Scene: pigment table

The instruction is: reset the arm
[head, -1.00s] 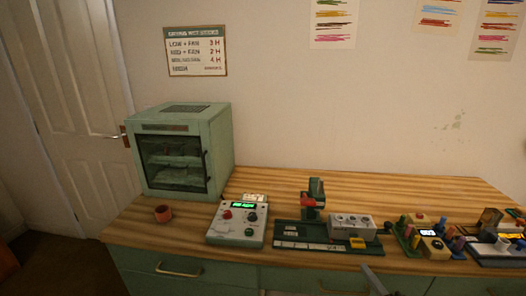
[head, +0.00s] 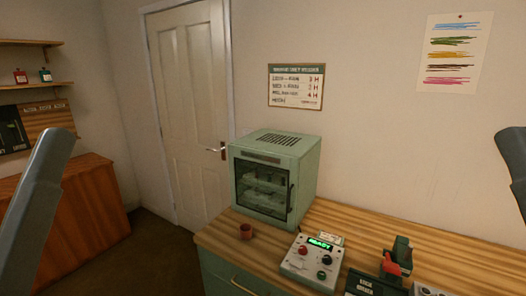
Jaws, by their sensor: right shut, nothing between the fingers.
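A grey part of my right arm and gripper (head: 515,160) shows at the right edge of the head view, cut off by the frame. The right gripper is shut and holds nothing; it is above and to the right of the bench, apart from everything on it. A grey link of my left arm rises at the left side of the view, and no left fingers show.
A green drying cabinet (head: 273,178) with a closed glass door stands on the wooden bench (head: 335,222). A white door (head: 188,110) is behind.

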